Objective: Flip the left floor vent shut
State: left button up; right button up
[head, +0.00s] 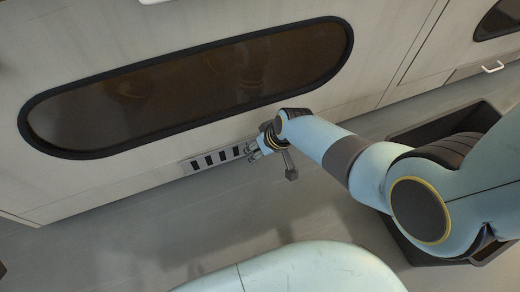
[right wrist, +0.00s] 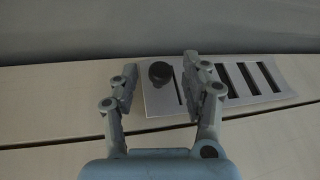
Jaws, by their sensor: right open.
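A floor vent (head: 223,157) is a pale metal plate with several dark slots, low on the cabinet wall under a long oval window. It also shows in the right wrist view (right wrist: 272,96), where a round black knob (right wrist: 160,73) stands at its left end. The slots look dark and uncovered. My right gripper (head: 254,152) is at the right end of the vent in the head view and hides that end. In the right wrist view its fingers are apart, one on either side of the knob, with nothing gripped; contact cannot be told. My left gripper is out of view.
The oval dark window (head: 190,88) with a black rim fills the wall above the vent. A dark open bin (head: 440,128) stands on the floor at right, partly behind my right arm. A white handle (head: 493,67) is at far right. The grey floor before the vent is clear.

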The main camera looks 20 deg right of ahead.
grip_shut()
dwell(0.4)
